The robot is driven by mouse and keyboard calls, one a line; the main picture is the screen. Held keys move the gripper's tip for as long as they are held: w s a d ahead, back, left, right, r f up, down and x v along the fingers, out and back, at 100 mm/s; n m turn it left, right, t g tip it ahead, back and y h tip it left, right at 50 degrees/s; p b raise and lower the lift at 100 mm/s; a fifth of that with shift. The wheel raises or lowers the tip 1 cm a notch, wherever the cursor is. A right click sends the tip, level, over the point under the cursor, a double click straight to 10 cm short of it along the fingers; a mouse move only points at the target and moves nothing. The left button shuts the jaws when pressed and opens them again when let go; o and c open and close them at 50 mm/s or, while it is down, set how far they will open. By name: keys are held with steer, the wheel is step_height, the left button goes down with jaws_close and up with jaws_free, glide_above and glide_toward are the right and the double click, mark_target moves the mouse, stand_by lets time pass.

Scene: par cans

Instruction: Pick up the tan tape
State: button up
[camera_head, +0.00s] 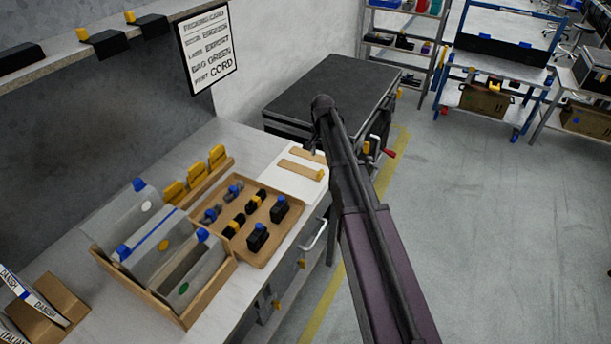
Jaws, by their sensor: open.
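No roll of tan tape can be made out for sure. Two flat tan strips lie on a white panel (290,184) on the bench; the nearer strip (296,167) has a small yellow piece at its right end, and the farther strip (304,155) is partly hidden by my arm. I cannot tell whether either is the tan tape. My arm rises from the bottom right, and its dark upper joint shows right of the panel. My gripper cannot be made out.
A tan tray (270,250) with several black, blue-topped and yellow items sits left of the panel. A wooden box (213,287) with grey dividers is nearer. A dark-topped cabinet (335,82) stands behind. The floor (480,220) at right is clear.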

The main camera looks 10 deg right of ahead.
mark_target(320, 171)
steer(key=shift+f+b, duration=1.85)
steer(key=shift+f, duration=0.3)
steer(key=shift+f+b, duration=2.6)
steer(key=shift+c, duration=0.2)
jaws_close()
